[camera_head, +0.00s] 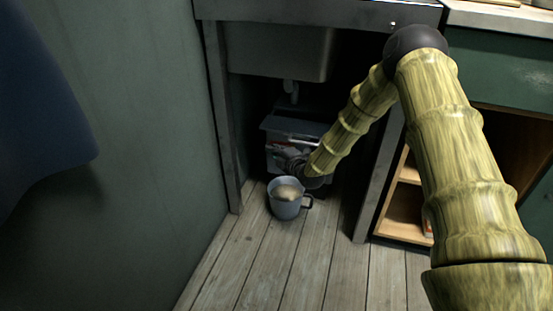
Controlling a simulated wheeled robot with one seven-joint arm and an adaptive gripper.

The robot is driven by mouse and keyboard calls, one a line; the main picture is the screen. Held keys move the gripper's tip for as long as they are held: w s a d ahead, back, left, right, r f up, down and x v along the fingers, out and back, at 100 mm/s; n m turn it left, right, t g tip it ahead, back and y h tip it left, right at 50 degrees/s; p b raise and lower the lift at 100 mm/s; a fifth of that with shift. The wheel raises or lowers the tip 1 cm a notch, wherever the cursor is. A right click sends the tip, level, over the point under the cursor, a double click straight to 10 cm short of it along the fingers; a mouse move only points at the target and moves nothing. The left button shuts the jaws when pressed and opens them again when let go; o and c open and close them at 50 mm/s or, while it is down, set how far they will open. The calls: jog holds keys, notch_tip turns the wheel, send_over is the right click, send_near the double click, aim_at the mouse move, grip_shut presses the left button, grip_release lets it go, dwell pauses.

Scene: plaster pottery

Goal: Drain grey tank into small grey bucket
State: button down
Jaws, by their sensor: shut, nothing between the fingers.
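The grey tank (284,128) stands in shadow under the sink, with a flat top and reddish and white marks on its front. The small grey bucket (283,211) stands upright on the floor in front of it, with a dark handle on its right. Something pale beige shows inside the bucket. My gripper (293,167) is low at the tank's front, just above and behind the bucket's rim. It is shut and empty. My wrist and the shadow hide the tank's lower right front, and I cannot tell whether the gripper touches the tank.
A grey sink basin (277,52) with a drain pipe (290,89) hangs above the tank. A cabinet post (222,120) stands at left, and open wooden shelves (405,205) at right. A dark blue shape (40,110) is at far left. The plank floor (290,265) in front is clear.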

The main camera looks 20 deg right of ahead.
aim_at(281, 144)
jog(key=shift+w+d+f, duration=0.1)
jog(key=shift+w+d, duration=0.2)
jog(key=shift+w, duration=0.25)
jog(key=shift+w+d+p, duration=0.2)
jog(key=shift+w+p, duration=0.25)
jog(key=shift+w, duration=0.35)
